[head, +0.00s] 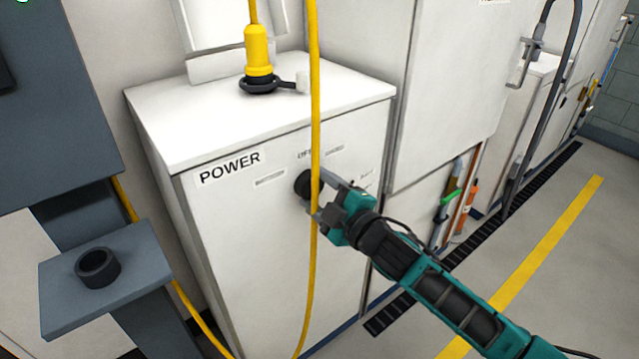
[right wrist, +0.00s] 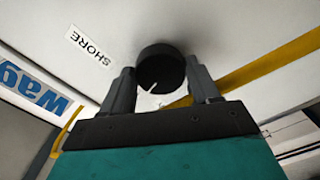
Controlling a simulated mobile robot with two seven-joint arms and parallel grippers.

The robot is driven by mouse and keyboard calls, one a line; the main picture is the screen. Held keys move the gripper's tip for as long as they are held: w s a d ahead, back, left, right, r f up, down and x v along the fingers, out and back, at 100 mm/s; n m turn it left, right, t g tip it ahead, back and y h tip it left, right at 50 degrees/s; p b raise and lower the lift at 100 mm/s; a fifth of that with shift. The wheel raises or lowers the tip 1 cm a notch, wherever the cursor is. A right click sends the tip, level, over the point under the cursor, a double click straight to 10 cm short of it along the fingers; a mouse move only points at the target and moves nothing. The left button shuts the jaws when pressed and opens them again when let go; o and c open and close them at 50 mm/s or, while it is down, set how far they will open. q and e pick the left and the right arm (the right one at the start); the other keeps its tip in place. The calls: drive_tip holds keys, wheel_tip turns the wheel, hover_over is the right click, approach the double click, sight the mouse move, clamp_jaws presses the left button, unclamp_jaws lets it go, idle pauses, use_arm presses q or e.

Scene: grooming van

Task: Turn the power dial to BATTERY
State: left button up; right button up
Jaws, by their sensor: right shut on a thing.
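The black round power dial (head: 302,185) is on the front of the white cabinet (head: 270,260), below and right of the POWER label (head: 229,168). My right gripper (head: 313,194) reaches it from the right and is shut on it. In the right wrist view the dial (right wrist: 160,66) sits between the two fingers (right wrist: 160,85), with a white pointer mark on its lower edge toward the lower left. A SHORE label (right wrist: 90,49) is left of it there. Small labels around the dial are hard to read in the head view. My left gripper is out of view.
A yellow cable (head: 314,90) hangs in front of the cabinet, across the dial area. A yellow plug (head: 259,55) stands on the cabinet top. A grey bracket with a black ring (head: 98,268) is at the lower left. The floor at right is clear.

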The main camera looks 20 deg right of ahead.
drive_tip(key=n, duration=0.2)
drive_tip(key=shift+r+n+p, duration=0.15)
drive_tip(key=shift+n+p, duration=0.55)
drive_tip(key=shift+n, duration=0.9)
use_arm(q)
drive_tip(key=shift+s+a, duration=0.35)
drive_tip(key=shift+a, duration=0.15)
use_arm(e)
drive_tip(key=shift+n, duration=0.4)
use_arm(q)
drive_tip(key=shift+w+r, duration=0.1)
use_arm(e)
drive_tip(key=o, duration=1.1)
drive_tip(key=shift+c, duration=0.2)
drive_tip(key=v, duration=1.3)
